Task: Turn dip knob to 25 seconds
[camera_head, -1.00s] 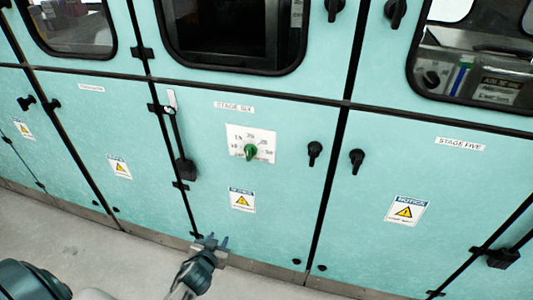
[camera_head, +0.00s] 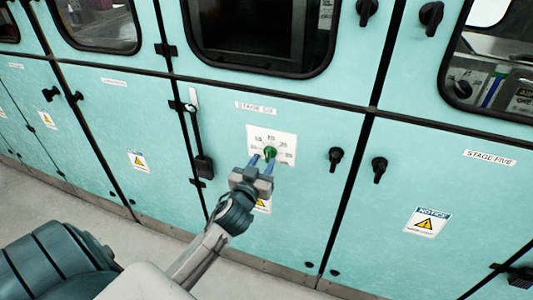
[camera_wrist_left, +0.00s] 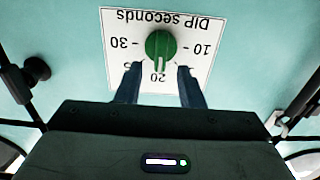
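The green dip knob (camera_head: 270,153) sits on a white dial plate (camera_head: 285,140) on the teal stage six door. In the left wrist view the knob (camera_wrist_left: 160,46) shows upside down with its ridge upright, in line with the 20 mark. My right gripper is not in view.
Black latches (camera_head: 336,156) and (camera_head: 379,168) flank the door seam at the right. A black handle (camera_head: 203,166) hangs left of the plate. A notice sticker (camera_head: 264,206) is partly behind my gripper. The grey floor at lower left is clear.

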